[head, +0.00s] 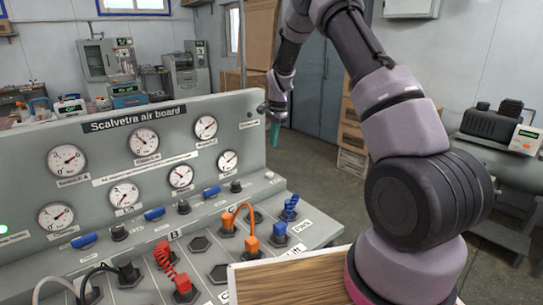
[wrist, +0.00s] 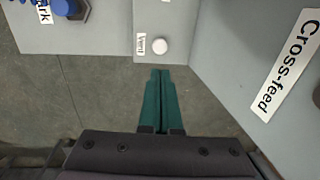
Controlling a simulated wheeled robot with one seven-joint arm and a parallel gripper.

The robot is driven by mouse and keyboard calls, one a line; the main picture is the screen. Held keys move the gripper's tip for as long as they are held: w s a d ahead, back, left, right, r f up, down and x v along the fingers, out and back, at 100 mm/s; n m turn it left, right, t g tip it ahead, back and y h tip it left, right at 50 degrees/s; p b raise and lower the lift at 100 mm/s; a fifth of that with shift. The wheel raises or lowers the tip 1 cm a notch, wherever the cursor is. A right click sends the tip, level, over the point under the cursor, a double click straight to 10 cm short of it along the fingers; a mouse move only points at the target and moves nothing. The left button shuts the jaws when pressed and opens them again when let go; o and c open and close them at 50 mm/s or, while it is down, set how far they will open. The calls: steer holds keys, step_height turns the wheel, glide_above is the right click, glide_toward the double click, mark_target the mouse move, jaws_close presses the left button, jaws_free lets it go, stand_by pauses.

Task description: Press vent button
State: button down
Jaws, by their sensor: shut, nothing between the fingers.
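The vent button is a round white button (wrist: 159,46) on the grey panel in the wrist view, beside a small label reading "Vent". In the head view it shows as a small pale knob (head: 268,174) at the right end of the console's sloped panel. My gripper (wrist: 160,72) has teal fingers, closed together and empty. In the wrist view the fingertips point at the button and lie just short of it in the picture. In the head view my gripper (head: 274,146) hangs fingers down at the console's right end, above the button. I see no contact.
Coloured cables and plugs (head: 250,242) fill the lower panel. Open floor (head: 310,165) lies to the right.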

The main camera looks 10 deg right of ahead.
mark_target(270, 174)
steer(key=f, duration=0.4)
steer(key=w+f, duration=0.1)
steer(key=f, duration=0.3)
steer(key=a+f, duration=0.1)
steer(key=f, duration=0.4)
steer(key=shift+w, duration=0.2)
steer(key=shift+s+f, duration=0.25)
steer(key=shift+f, duration=0.9)
steer(key=shift+r, duration=0.4)
step_height(270, 174, up, 14)
steer(key=d, duration=0.1)
steer(key=shift+s, duration=0.45)
